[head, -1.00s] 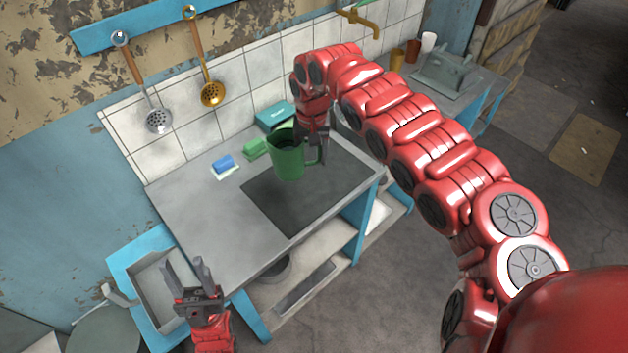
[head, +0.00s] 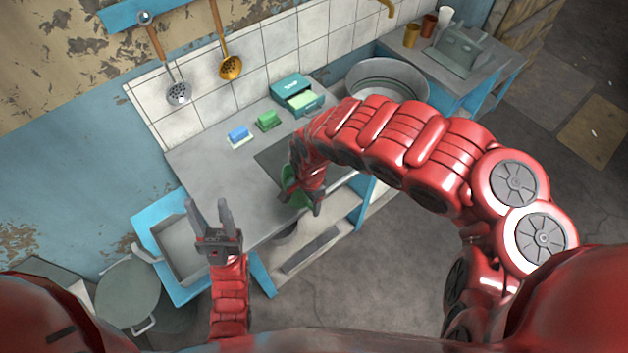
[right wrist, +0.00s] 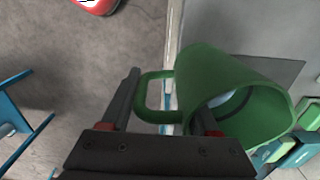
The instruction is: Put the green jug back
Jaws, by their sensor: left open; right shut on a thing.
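The green jug (head: 290,189) is mostly hidden behind my right arm in the head view, near the counter's front edge. In the right wrist view the jug (right wrist: 222,82) shows its open mouth, with a pale bluish patch inside. My right gripper (right wrist: 158,95) is shut on the jug's handle, which lies between its fingers. In the head view this gripper (head: 304,200) points down by the counter's front edge. I cannot tell whether the jug touches the counter. My left gripper (head: 208,207) is open and empty, in front of the counter at the left.
The grey counter (head: 205,165) has a dark panel (head: 272,158), a blue sponge (head: 238,133), a green block (head: 267,121) and a teal box (head: 297,95) at the back. A round metal basin (head: 388,80) is to the right. A grey sink-like tray (head: 180,250) stands at the left.

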